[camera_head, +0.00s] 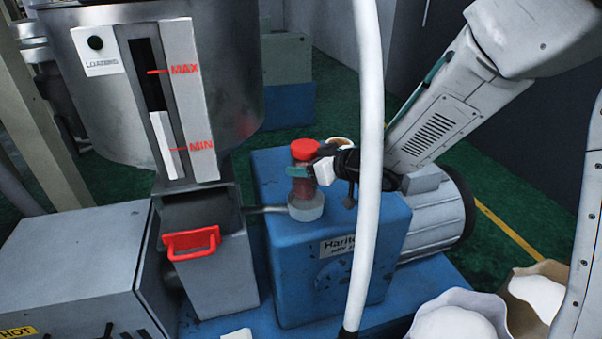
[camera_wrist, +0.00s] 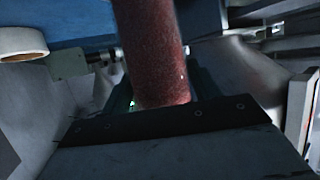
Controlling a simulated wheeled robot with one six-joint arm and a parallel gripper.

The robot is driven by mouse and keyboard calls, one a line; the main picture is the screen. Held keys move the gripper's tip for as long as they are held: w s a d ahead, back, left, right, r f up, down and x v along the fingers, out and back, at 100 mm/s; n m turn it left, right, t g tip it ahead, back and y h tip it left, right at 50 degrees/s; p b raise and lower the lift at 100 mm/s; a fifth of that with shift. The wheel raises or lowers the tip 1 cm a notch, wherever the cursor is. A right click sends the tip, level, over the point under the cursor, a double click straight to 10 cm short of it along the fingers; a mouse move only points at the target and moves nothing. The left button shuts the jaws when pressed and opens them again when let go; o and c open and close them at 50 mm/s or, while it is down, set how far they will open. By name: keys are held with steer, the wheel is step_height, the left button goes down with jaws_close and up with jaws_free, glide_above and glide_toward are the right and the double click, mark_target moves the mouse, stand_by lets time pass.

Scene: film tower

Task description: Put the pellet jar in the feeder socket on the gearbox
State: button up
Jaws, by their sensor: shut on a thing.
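The pellet jar, with a red lid (camera_head: 305,149) and reddish contents, stands about upright on top of the blue gearbox (camera_head: 290,260) in the head view. My gripper (camera_head: 301,172) is shut on the jar from the right, its green fingers around the body below the lid. The grey round feeder socket (camera_head: 306,208) is directly below the jar. The jar's lower end overlaps the socket's top, and I cannot tell whether it is seated or just above. In the wrist view the jar's reddish body (camera_wrist: 155,55) fills the middle, between the fingers.
A white hose (camera_head: 368,130) hangs in front of my wrist. A tape-like ring (camera_head: 340,143) lies behind my gripper. A metal hopper (camera_head: 235,80) with a red handle (camera_head: 190,242) stands left. Pale sacks (camera_head: 455,312) are at lower right.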

steer(key=shift+f, duration=1.75)
steer(key=shift+f, duration=0.2)
steer(key=o, duration=1.2)
steer(key=shift+r, duration=0.15)
steer(key=shift+s+d+r, duration=0.15)
steer(key=shift+s+d, duration=0.05)
steer(key=shift+d, duration=0.05)
steer(key=v, duration=1.1)
steer(key=shift+s+d, duration=0.1)
steer(key=shift+s, duration=0.05)
